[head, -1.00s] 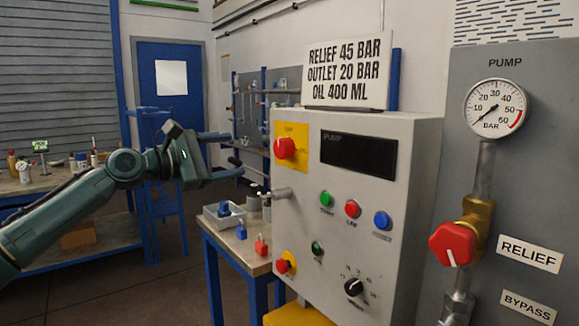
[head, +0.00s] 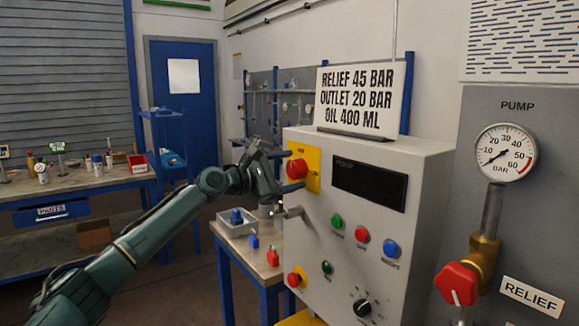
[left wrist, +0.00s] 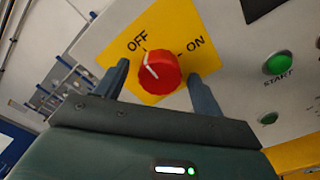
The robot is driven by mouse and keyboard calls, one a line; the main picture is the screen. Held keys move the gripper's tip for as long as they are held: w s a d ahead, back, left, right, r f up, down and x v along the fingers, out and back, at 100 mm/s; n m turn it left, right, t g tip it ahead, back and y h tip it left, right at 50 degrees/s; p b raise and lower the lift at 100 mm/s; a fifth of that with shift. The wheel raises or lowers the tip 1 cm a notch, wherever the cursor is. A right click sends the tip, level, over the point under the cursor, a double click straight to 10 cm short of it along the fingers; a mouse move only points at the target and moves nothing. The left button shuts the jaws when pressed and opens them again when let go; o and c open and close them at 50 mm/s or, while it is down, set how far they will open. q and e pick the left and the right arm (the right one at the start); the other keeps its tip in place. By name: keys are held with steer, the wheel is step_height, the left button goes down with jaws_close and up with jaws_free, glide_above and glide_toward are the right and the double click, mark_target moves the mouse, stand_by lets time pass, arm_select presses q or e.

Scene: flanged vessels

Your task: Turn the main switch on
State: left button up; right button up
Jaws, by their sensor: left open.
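The main switch is a red round knob (head: 297,169) on a yellow plate (head: 313,158) at the upper left of the grey control box. The left wrist view shows the knob (left wrist: 160,75) close up, with OFF at its upper left and ON at its right. Its white line points toward OFF. My left gripper (head: 285,171) is open at the knob, one finger above and one below it in the head view. In the left wrist view its fingers (left wrist: 160,92) stand on either side of the knob, with gaps visible. My right gripper is not in view.
A lever handle (head: 290,212) sticks out of the box below the gripper. Green, red and blue buttons (head: 362,234) and a black selector (head: 362,307) are lower on the front. A small table (head: 238,254) with a tray and padlocks stands at the left.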

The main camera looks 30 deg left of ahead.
arm_select(q)
steer(key=shift+w+d, duration=0.1)
steer(key=shift+w, duration=0.05)
steer(key=c, duration=1)
